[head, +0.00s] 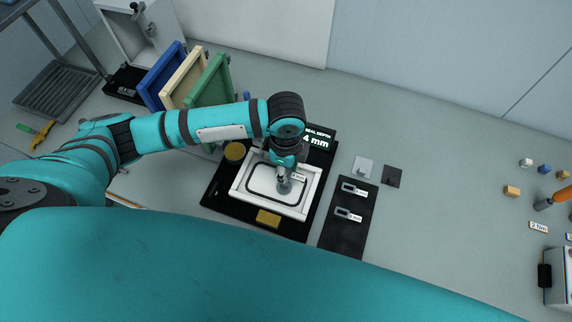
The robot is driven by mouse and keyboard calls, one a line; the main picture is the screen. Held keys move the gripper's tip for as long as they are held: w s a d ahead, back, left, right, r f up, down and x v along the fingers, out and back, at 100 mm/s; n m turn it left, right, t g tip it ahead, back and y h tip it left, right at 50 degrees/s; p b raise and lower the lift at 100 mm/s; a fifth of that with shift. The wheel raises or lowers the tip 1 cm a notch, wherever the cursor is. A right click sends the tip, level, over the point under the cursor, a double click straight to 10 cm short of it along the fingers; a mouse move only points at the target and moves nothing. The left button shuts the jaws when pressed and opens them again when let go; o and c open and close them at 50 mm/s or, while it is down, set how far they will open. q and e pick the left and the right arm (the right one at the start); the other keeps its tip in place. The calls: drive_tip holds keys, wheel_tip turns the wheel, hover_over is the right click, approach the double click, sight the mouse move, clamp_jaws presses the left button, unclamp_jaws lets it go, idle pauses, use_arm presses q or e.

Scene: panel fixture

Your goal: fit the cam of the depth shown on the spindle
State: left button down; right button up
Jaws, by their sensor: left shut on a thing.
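My left gripper (283,172) is over the white frame (236,193) of the panel fixture, pointing down. It is shut on a small grey cam (285,186), mostly hidden by the fingers. A small white label (298,177) shows beside it, too small to read. A sign (318,138) behind the fixture reads seal depth 4 mm. Two more grey cams with small labels, an upper one (348,187) and a lower one (342,212), lie on a black mat (340,238) to the right. I cannot make out the spindle under my gripper. My right gripper is not in view.
A yellow block (268,218) and a round yellow-topped part (234,151) sit at the fixture's edges. Blue, cream and green panels (208,88) stand behind my left arm. Light and dark plates (392,177) lie behind the mat.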

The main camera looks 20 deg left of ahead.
use_arm(q)
drive_tip(key=shift+f+b, duration=0.9)
drive_tip(key=shift+f, duration=1.55)
drive_tip(key=shift+p, duration=0.5)
drive_tip(key=shift+p, duration=0.5)
drive_tip(key=shift+p, duration=0.4)
